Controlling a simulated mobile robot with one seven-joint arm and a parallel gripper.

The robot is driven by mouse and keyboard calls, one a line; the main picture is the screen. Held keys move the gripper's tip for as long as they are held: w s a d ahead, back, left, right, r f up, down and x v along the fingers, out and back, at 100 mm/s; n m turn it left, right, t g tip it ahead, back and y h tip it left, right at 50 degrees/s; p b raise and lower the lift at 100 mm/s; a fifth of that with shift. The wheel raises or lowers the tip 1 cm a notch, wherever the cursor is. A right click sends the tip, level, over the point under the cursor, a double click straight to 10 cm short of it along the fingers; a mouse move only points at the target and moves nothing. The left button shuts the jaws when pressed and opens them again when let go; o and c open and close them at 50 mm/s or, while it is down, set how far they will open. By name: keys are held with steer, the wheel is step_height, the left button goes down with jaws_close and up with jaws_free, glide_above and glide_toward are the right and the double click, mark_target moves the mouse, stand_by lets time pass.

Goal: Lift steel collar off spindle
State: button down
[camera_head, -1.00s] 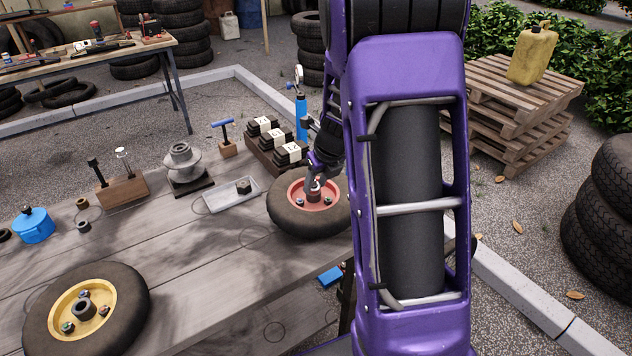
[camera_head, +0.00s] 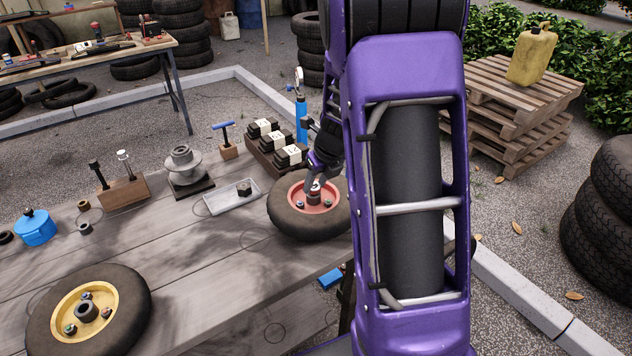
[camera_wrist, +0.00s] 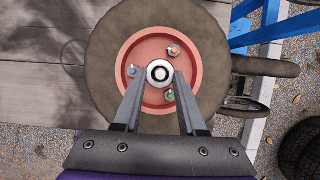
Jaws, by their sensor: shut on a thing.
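A wheel with a red hub (camera_head: 295,188) lies flat on the bench's right end; it fills the upper middle of the wrist view (camera_wrist: 135,50). At its centre a round steel collar (camera_wrist: 152,68) shows as a bright ring around the spindle's end (camera_wrist: 159,73). My gripper (camera_head: 315,184) reaches down over this hub. In the wrist view its two fingers (camera_wrist: 159,78) are shut on the collar from either side. The head view shows the collar too small to tell whether it is raised off its seat.
Coloured nuts stand around the red hub (camera_wrist: 132,71). A grey tray (camera_head: 222,203), a stepped metal piece on a dark base (camera_head: 188,172), and a box of labelled blocks (camera_head: 272,158) stand near the wheel. A yellow-hubbed wheel (camera_head: 125,300) lies at front left. Bare bench (camera_head: 190,255) lies between the wheels.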

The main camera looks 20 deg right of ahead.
steer(key=shift+r+p, duration=1.75)
